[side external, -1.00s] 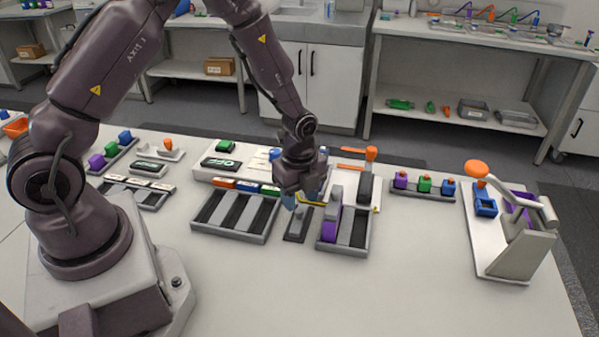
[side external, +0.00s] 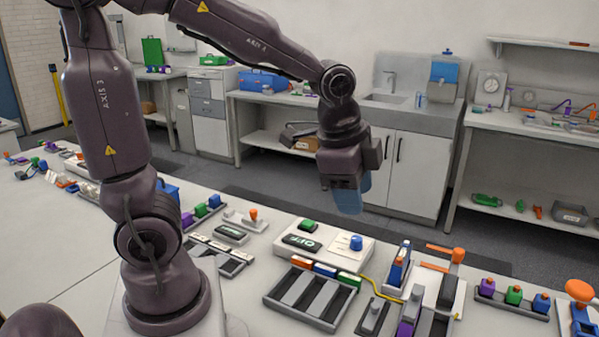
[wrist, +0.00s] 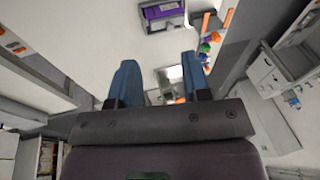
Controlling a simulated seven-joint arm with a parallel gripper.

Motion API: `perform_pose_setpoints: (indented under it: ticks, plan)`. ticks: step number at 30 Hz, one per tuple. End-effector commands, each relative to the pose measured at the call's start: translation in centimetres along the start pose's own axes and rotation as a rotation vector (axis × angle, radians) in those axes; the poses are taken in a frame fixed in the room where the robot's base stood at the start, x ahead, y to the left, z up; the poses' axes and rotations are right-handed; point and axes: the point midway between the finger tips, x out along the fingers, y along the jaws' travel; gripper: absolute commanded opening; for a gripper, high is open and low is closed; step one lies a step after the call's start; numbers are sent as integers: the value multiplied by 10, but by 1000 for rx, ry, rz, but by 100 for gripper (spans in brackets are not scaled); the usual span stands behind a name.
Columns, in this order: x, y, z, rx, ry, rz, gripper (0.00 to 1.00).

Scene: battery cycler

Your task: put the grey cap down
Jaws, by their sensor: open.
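My gripper (side external: 348,198) is raised well above the bench in the side view, its blue fingers pointing down. In the wrist view my gripper (wrist: 158,84) is open, with nothing held between the two blue fingers. A small grey piece, which looks like the grey cap (side external: 374,313), sits on a narrow dark plate (side external: 366,329) at the bottom of the side view. My gripper is apart from it, higher and farther back. I cannot make out the cap in the wrist view.
A tray with grey bars (side external: 274,303) lies left of the plate; a tray with a purple-and-grey block (side external: 406,326) lies right. Behind are a blue-and-orange upright piece (side external: 399,266), a yellow cable (side external: 379,288) and a panel with an OFF display (side external: 301,242). Space around my gripper is clear.

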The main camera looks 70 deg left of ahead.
Motion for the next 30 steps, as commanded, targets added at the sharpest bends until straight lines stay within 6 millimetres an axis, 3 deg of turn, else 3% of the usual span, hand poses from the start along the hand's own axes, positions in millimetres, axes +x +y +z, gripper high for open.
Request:
perform_pose_setpoints:
  ticks: [1,3,9,15,30]
  plan:
    - [-20,9,8,-105,37,-28,44]
    - [-39,21,18,-255,80,-48,44]
    - [-69,48,44,-588,187,-59,44]
    - [-76,59,54,-719,228,-51,44]
    - [-76,59,54,-725,229,-51,44]
